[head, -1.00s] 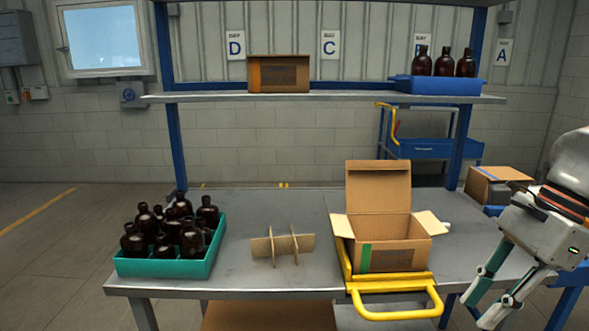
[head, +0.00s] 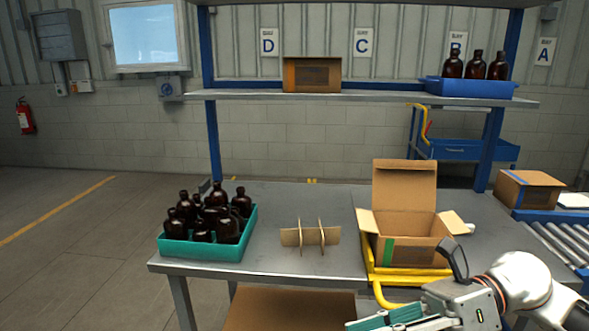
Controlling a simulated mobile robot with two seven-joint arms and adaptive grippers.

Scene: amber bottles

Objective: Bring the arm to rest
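My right arm comes in from the lower right, and its gripper (head: 382,320) points left at the bottom edge, in front of the table. Its teal fingers are partly cut off by the picture edge, so I cannot tell whether they are open or shut. My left gripper is out of view. An open cardboard box (head: 405,250) stands in a yellow-handled carrier (head: 382,287) on the grey table (head: 285,262), partly behind my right arm. A teal tray (head: 202,250) of several amber bottles (head: 215,210) stands at the table's left.
A cardboard divider (head: 310,236) stands between tray and box. The shelf (head: 385,97) above holds a brown carton (head: 312,75) and a blue bin (head: 468,88) with three bottles. A roller conveyor (head: 560,243) and another carton (head: 527,190) are at right.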

